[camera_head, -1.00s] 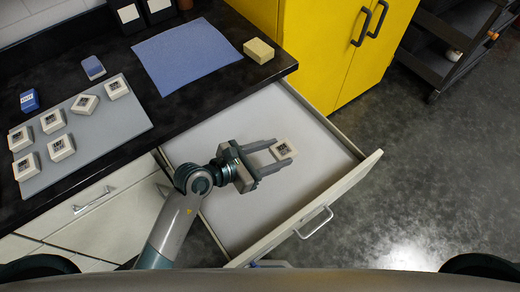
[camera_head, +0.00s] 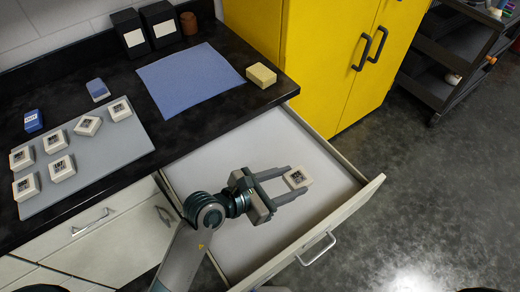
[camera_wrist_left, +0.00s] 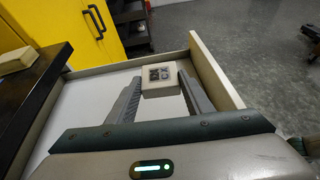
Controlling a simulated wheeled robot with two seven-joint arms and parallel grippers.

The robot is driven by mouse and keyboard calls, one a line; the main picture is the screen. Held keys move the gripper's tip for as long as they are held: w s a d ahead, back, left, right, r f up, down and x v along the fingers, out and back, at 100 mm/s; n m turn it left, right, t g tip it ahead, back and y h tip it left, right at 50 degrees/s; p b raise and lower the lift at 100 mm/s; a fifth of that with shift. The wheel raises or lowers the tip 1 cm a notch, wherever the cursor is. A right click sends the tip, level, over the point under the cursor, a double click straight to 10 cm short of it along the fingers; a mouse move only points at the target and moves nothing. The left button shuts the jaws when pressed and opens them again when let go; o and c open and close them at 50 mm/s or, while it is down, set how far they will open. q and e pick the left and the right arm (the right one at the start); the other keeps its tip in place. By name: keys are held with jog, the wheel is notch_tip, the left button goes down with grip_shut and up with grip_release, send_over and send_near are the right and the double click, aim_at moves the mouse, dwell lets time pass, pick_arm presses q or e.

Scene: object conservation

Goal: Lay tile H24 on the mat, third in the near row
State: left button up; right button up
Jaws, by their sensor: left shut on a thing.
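My left gripper (camera_head: 296,178) is over the open drawer, its fingertips shut on a white tile (camera_head: 297,179) with a dark printed square. The wrist view shows this tile (camera_wrist_left: 160,80) between the fingertips; its label is too small to read surely. I cannot tell whether it touches the drawer floor. The grey mat (camera_head: 112,156) lies on the black counter at left. Its far row has several white tiles, one of them (camera_head: 88,126) turned askew. Its near row has two tiles, (camera_head: 26,187) and (camera_head: 61,168), at the left; the mat to their right is bare. My right gripper is out of view.
The drawer (camera_head: 335,219) stands open below the counter edge. Two blue blocks (camera_head: 33,121) and (camera_head: 98,90) lie behind the mat. A blue cloth (camera_head: 190,78), a yellow sponge (camera_head: 261,75) and black boxes (camera_head: 131,33) are farther back. A yellow cabinet (camera_head: 310,50) stands behind.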

pick_arm(q)
jog(key=w+a+r, duration=0.2)
jog(key=a+r, duration=0.2)
jog(key=a, duration=0.5)
jog(key=w+a+r, duration=0.2)
jog(key=a+r, duration=0.3)
jog(key=a, duration=0.4)
jog(key=w+a+r, duration=0.2)
jog(key=a+r, duration=0.2)
jog(key=a, duration=0.5)
jog(key=shift+a+r+n+t+y, duration=0.2)
jog(key=shift+r+n+t+y, duration=0.1)
jog(key=shift+r+n+t, duration=0.1)
